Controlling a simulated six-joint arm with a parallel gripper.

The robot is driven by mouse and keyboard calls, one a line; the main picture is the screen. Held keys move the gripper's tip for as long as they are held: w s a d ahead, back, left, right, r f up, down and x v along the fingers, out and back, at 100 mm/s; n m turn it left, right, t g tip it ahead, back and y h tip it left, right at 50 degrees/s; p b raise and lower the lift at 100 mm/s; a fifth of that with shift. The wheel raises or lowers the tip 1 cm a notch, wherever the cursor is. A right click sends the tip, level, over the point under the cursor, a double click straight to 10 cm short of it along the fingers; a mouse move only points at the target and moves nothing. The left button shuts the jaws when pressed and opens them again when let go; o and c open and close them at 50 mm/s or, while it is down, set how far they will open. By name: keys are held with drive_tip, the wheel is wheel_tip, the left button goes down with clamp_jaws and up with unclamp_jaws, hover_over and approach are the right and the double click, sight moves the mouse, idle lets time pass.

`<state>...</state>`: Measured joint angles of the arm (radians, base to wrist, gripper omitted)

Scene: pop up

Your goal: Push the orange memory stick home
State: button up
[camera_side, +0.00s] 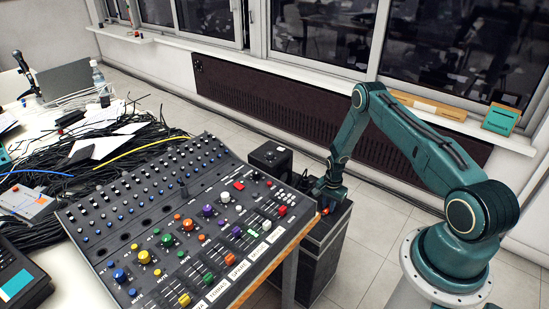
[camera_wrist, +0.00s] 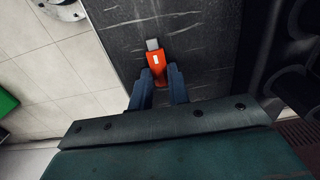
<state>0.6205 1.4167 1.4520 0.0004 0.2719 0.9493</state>
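The orange memory stick (camera_wrist: 156,62) shows in the wrist view with its grey metal plug (camera_wrist: 152,44) pointing away from my gripper. My gripper (camera_wrist: 162,76) has its two blue fingers on either side of the stick's rear end, and the stick fills the gap between them. In the side view my gripper (camera_side: 325,205) is low over the dark box, with a small orange spot (camera_side: 325,211) at its tip. I cannot tell if the stick rests on the box top or is just above it. No socket for the plug can be made out.
The dark box (camera_side: 330,236) stands right of the mixing console (camera_side: 170,225). A smaller black device (camera_side: 271,158) stands behind. Pale tiled floor (camera_side: 365,255) lies between box and my base.

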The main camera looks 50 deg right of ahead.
sight(328, 208)
clamp_jaws()
drive_tip(key=shift+r, duration=0.1)
drive_tip(key=shift+r, duration=2.45)
drive_tip(key=shift+r, duration=0.1)
